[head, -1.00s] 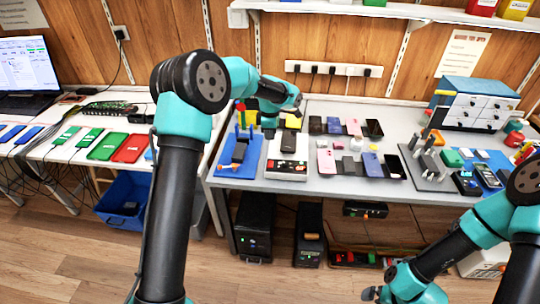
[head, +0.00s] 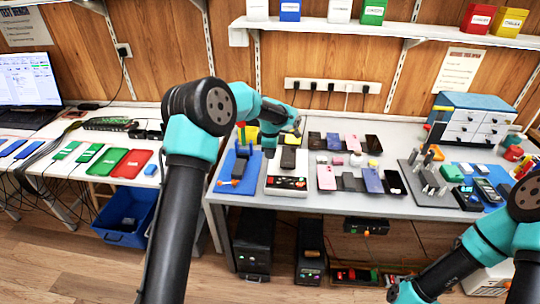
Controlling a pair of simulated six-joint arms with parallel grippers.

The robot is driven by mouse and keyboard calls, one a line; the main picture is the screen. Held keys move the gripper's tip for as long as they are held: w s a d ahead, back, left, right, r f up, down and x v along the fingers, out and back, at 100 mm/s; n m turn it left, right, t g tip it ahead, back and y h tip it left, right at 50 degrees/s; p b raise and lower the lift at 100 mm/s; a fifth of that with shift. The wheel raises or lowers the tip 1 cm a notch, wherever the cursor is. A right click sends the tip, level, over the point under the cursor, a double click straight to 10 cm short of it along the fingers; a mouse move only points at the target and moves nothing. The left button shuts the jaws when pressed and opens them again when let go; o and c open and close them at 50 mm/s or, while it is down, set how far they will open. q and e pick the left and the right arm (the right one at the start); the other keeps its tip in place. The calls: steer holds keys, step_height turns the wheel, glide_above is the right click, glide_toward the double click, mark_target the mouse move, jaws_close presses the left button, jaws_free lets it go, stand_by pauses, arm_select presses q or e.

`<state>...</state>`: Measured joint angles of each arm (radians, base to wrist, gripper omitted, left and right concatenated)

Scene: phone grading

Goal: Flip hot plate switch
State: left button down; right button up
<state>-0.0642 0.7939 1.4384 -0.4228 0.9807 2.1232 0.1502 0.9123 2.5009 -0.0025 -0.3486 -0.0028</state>
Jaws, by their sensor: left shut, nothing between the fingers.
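The switch is too small to make out clearly. My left gripper (head: 269,151) is shut and empty, pointing down at the back left of the hot plate, above or beside it. I cannot tell whether it touches. My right gripper (head: 394,294) is low at the bottom edge, in front of the bench, mostly cut off; its jaws are unclear.
A blue stand (head: 228,185) with a dark device is left of the hot plate. Several phones (head: 372,180) lie to the right. A grey fixture with metal posts (head: 425,185) and a drawer cabinet (head: 474,120) stand farther right. A power strip (head: 332,86) is on the wall.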

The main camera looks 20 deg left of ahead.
arm_select(q)
steer(key=shift+r, duration=0.1)
step_height(320, 180, up, 14)
steer(key=w, duration=0.2)
steer(key=shift+a, duration=0.25)
stand_by(0.3)
steer(key=shift+f, duration=0.3)
